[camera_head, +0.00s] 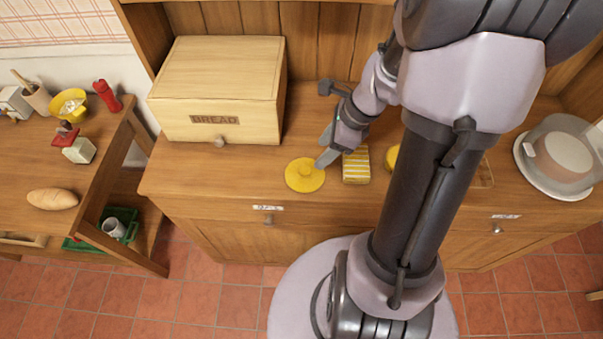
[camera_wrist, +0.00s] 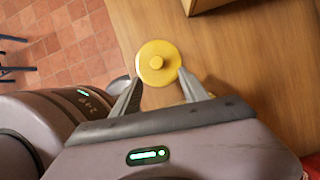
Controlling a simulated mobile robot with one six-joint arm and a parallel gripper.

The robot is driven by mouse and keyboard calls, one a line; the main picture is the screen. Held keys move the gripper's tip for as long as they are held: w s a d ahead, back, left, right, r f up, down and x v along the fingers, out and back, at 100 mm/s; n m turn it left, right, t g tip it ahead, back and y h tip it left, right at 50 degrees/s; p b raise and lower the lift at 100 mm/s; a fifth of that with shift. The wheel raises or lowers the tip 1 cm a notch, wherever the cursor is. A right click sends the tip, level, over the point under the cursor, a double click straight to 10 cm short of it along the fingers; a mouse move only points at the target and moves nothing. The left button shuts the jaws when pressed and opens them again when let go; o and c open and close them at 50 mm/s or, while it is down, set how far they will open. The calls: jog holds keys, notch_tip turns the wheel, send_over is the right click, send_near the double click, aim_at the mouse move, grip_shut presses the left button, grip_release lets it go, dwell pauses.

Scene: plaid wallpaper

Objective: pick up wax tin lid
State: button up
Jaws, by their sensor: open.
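The wax tin lid (camera_head: 304,175) is a round yellow disc with a small knob in its middle. It lies on the wooden counter near the front edge, in front of the bread box. In the wrist view the lid (camera_wrist: 158,64) sits just beyond and between my fingertips. My gripper (camera_head: 325,150) is open and empty, at the lid's upper right side. In the wrist view its two fingers (camera_wrist: 160,80) are spread about as wide as the lid. I cannot tell whether a finger touches the lid.
A yellow-and-white striped block (camera_head: 356,166) lies right of the lid. Another yellow thing (camera_head: 392,157) is partly hidden by my arm. The bread box (camera_head: 215,90) stands behind left. A clear-domed dish (camera_head: 562,155) is at the far right. The counter left of the lid is clear.

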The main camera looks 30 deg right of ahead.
aim_at(305, 169)
jog(key=b+x, duration=0.1)
jog(key=x, duration=0.2)
jog(key=shift+f, duration=0.2)
jog(key=b+x, duration=0.1)
jog(key=x, duration=0.2)
jog(key=b+x, duration=0.2)
jog(key=shift+w+a+f, duration=0.1)
jog(key=shift+a+f, duration=0.15)
jog(key=shift+a, duration=0.25)
jog(key=shift+r, duration=0.2)
jog(key=shift+c, duration=0.4)
grip_shut()
